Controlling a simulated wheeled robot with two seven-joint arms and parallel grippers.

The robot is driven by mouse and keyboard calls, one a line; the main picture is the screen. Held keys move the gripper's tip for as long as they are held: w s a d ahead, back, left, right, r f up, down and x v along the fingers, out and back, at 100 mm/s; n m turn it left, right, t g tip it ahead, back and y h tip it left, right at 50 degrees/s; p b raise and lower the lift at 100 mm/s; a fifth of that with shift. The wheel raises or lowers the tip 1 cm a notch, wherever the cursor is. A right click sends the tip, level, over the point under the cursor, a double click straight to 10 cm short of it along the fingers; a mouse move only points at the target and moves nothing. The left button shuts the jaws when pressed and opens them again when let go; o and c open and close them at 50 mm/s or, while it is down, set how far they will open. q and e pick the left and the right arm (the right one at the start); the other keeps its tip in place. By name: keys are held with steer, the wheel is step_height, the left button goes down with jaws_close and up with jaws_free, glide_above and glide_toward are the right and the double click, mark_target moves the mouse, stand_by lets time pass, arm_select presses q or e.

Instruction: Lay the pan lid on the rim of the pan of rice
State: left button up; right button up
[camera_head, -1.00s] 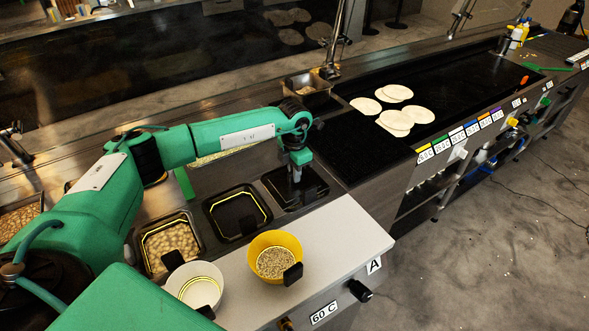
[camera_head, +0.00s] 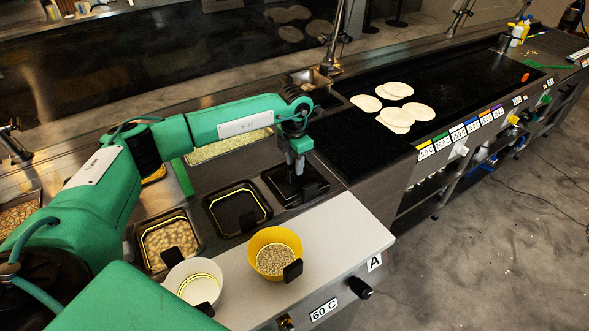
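My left gripper (camera_head: 295,174) points down over a dark square item (camera_head: 273,185) at the right end of the row of pans. That item may be the pan lid or a dark-bottomed pan; I cannot tell which. The fingers are small and dark against it, so their opening and any contact are unclear. A pan of pale yellowish grains (camera_head: 228,147), seemingly the rice, lies behind the forearm and is partly hidden by it. My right gripper does not show.
In front are a dark empty-looking pan (camera_head: 236,207), a pan of beige pieces (camera_head: 167,243), a white bowl (camera_head: 193,284) and a yellow bowl (camera_head: 274,253) of grains. The griddle (camera_head: 455,90) with several tortillas (camera_head: 394,116) lies to the right.

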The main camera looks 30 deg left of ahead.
mark_target(294, 169)
arm_select(q)
step_height(294, 169, up, 9)
steer(key=b, duration=0.1)
steer(key=shift+r+b, duration=0.15)
steer(key=shift+b, duration=0.25)
steer(key=shift+s, duration=0.1)
